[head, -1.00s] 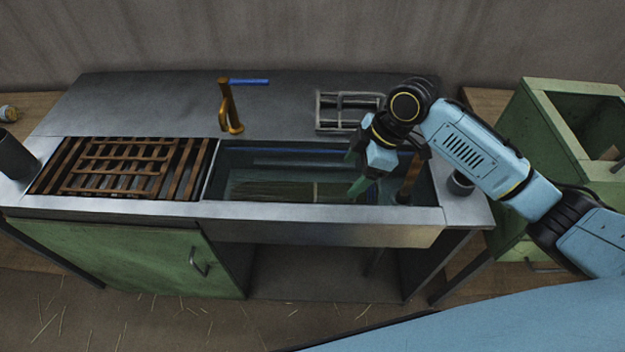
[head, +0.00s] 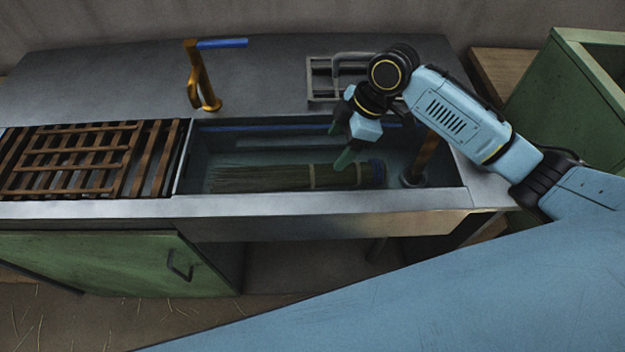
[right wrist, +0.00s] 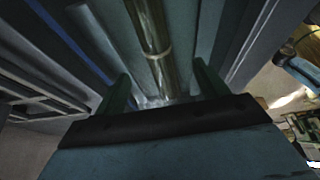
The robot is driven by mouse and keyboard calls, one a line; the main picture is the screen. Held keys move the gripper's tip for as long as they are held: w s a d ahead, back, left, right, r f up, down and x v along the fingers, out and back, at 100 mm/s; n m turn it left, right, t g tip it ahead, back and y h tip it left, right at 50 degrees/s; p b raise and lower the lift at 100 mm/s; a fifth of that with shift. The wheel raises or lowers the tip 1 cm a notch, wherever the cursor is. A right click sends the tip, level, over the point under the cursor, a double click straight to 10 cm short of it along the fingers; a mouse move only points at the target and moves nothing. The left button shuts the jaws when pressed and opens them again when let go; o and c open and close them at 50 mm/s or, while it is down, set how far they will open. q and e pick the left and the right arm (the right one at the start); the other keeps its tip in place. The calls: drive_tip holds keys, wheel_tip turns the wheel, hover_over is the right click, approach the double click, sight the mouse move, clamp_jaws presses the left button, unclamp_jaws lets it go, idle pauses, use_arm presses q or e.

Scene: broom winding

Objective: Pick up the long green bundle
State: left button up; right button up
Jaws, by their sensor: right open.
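The long green bundle (head: 265,178) lies lengthwise in the sink basin (head: 215,150). It has a pale tie band and a blue end on the right. It also shows in the right wrist view (right wrist: 150,35), running away from me with a band around it. My right gripper (head: 340,146) is over the right part of the bundle, its green fingers pointing down. In the right wrist view its fingers (right wrist: 160,90) are spread apart, one on each side of the bundle, with nothing gripped. I cannot tell how far down they reach beside it. My left gripper is not in view.
The basin's front rim (head: 320,203) and a brown upright pipe (head: 425,155) at its right end border the bundle. A slatted wooden rack (head: 85,160) covers the left side. A brass tap (head: 203,80) and a wire rack (head: 325,78) stand behind.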

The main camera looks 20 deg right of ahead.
sight(316, 170)
drive_tip(key=shift+a+f, duration=0.2)
drive_tip(key=shift+f, duration=0.25)
drive_tip(key=b+x, duration=0.1)
drive_tip(key=x, duration=0.4)
drive_tip(key=shift+w+a+f+b, duration=0.15)
drive_tip(key=shift+f+b, duration=0.25)
drive_tip(key=shift+f, duration=0.1)
drive_tip(key=shift+b+x, duration=0.3)
drive_tip(key=shift+x, duration=0.65)
drive_tip(key=x, duration=0.1)
drive_tip(key=b+x, duration=0.1)
drive_tip(key=x, duration=0.1)
drive_tip(key=shift+w+a+f, duration=0.25)
drive_tip(key=shift+w, duration=0.15)
drive_tip(key=shift+a+f+b, duration=0.15)
drive_tip(key=shift+f+b, duration=0.15)
drive_tip(key=shift+f, duration=0.1)
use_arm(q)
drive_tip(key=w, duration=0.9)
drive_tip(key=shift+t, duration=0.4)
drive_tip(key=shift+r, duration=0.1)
use_arm(e)
drive_tip(key=shift+c, duration=0.2)
